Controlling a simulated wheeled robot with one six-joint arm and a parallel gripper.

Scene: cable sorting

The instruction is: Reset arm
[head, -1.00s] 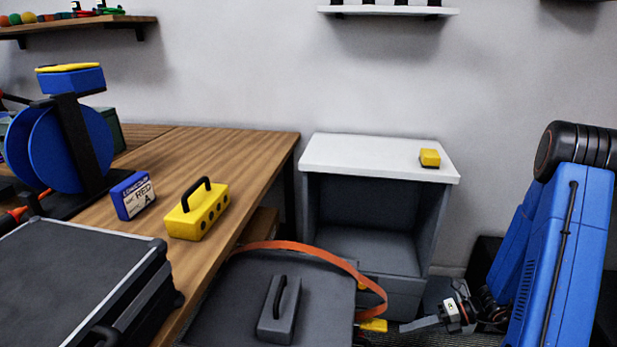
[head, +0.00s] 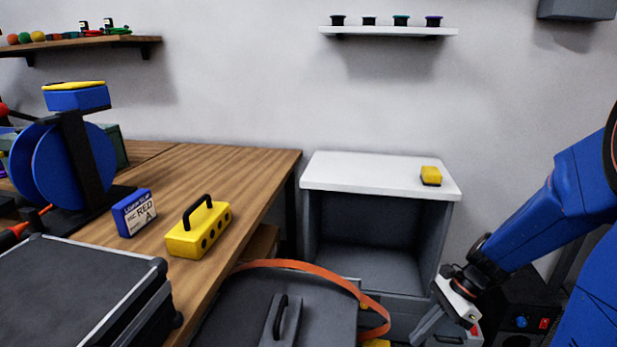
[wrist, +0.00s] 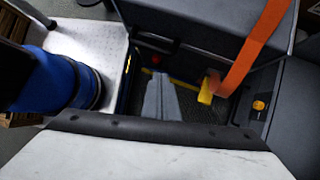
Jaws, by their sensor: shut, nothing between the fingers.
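My gripper (head: 426,331) hangs low at the right of the head view, in front of the grey open cabinet. My blue arm comes down to it from the right edge. In the wrist view the grey fingers of my gripper (wrist: 160,97) lie together, with nothing between them. They point down past an orange strap (wrist: 258,45) and a yellow piece (wrist: 208,88) on the dark floor area. The gripper touches no object that I can make out.
A white-topped cabinet (head: 330,172) with a yellow block (head: 431,176) stands by the wall. A grey case (head: 245,305) with an orange strap (head: 372,300) lies before it.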

